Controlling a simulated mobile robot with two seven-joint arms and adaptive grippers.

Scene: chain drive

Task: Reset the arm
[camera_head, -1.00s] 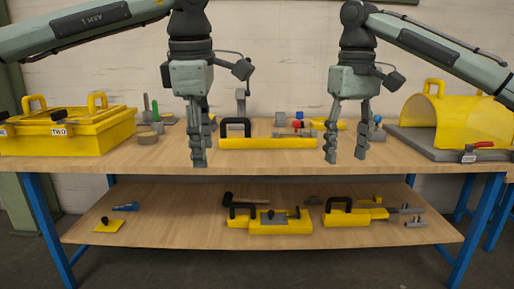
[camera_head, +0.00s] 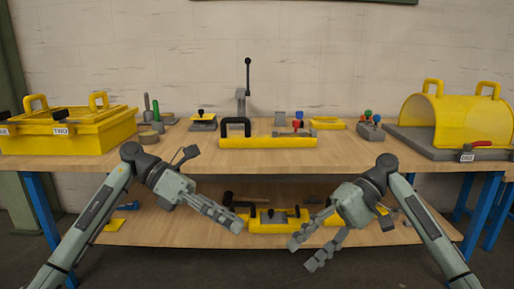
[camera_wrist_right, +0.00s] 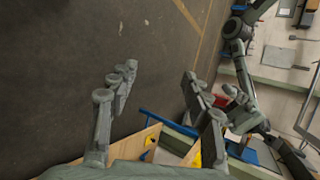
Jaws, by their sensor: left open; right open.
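My left gripper (camera_head: 222,216) is in the head view, in front of the lower shelf, pointing right and a little down. It is open and empty. My right gripper (camera_head: 304,254) is lower and further right, pointing left and down. Its fingers are apart with nothing between them, and they also show apart over the grey floor in the right wrist view (camera_wrist_right: 160,95). Both arms come up from the bottom corners and hang in front of the workbench (camera_head: 345,158), clear of its top.
On the bench stand a yellow toolbox (camera_head: 65,140) at left, a yellow block with a black handle (camera_head: 268,143) in the middle, and a yellow arched cover (camera_head: 458,120) at right. The lower shelf (camera_head: 165,228) holds yellow parts (camera_head: 275,228) behind my grippers. The floor in front is clear.

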